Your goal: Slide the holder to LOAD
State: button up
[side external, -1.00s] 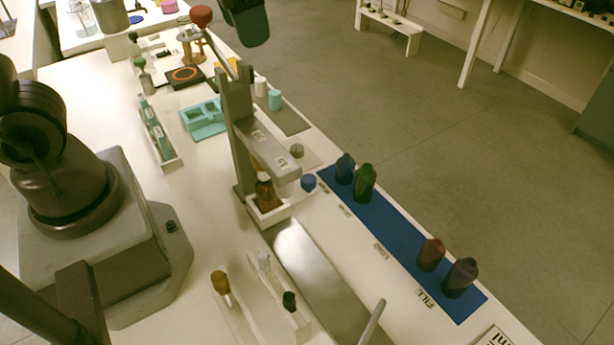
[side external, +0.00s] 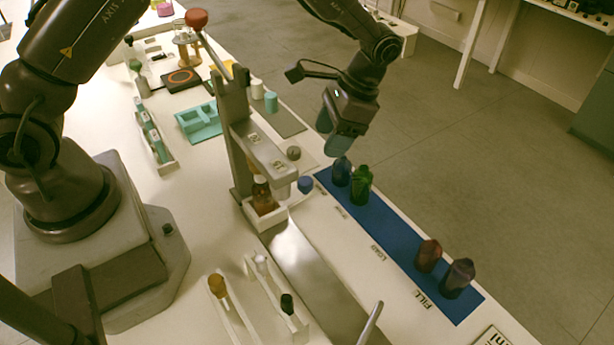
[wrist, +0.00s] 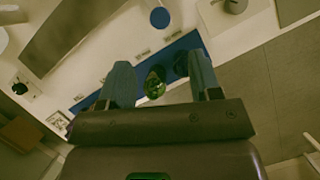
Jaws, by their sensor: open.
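The holder (side external: 268,222), a small white tray, stands at the far end of the metal rail (side external: 310,268), under the press (side external: 240,150). An amber bottle (side external: 262,192) stands in it. The LOAD label (side external: 378,253) is on the white table partway along the rail, before the FILL label (side external: 422,300). My gripper (side external: 330,135) is open, to the right of the holder and above the far end of the blue strip. In the wrist view its fingers (wrist: 160,78) are apart, with a green bottle (wrist: 155,82) showing between them.
The blue strip (side external: 395,235) carries a blue bottle (side external: 341,170) and the green bottle (side external: 361,186) close below my gripper. A reddish bottle (side external: 428,255) and a purple bottle (side external: 459,277) stand nearer. A blue cap (side external: 305,185) lies beside the holder.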

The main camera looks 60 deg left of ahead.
aim_at(306, 181)
jog(key=x, duration=1.1)
jog(key=shift+s, duration=0.15)
jog(key=shift+d, duration=0.1)
grip_shut()
